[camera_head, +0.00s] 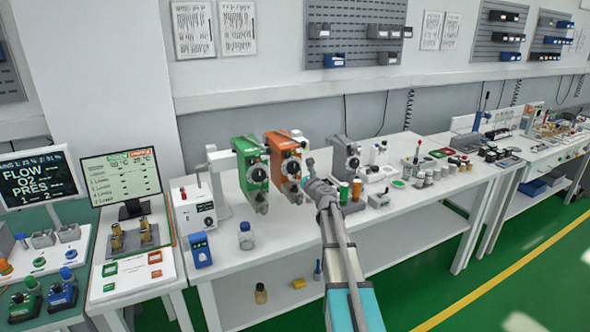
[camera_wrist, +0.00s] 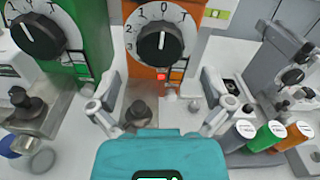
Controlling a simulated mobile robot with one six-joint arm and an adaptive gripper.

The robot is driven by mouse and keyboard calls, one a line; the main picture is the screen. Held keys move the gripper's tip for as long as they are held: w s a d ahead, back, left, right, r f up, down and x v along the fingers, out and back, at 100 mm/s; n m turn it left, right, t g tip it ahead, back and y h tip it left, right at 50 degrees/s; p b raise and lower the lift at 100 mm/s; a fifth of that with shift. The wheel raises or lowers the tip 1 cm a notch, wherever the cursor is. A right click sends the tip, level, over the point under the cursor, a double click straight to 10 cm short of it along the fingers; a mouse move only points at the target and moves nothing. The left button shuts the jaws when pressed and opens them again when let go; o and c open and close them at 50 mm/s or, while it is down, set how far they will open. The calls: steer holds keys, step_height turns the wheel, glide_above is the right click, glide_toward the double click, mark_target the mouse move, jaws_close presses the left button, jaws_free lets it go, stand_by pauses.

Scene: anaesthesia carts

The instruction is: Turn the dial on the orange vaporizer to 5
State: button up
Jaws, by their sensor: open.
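The orange vaporizer (camera_head: 286,146) stands on the white bench between a green and a grey one. In the wrist view the orange vaporizer (camera_wrist: 188,56) is at top centre. Its black dial (camera_wrist: 160,46) faces me on a white scale, with 0 at the top and 1, 2, 3 down the left side. The dial's white mark points roughly up toward 0. My gripper (camera_wrist: 158,104) is open and empty, fingers spread wide below the dial and apart from it. In the head view my gripper (camera_head: 309,180) is in front of the orange vaporizer's lower right.
The green vaporizer (camera_head: 251,172) is close on the left, with its own dial. A small jar (camera_head: 246,236) stands near the bench's front edge. Monitors are at far left.

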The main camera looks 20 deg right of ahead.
mark_target(294, 168)
steer(key=shift+w, duration=2.55)
steer(key=c, duration=0.9)
steer(key=shift+d, duration=0.15)
steer(key=shift+c, duration=0.5)
steer(key=shift+a, duration=0.2)
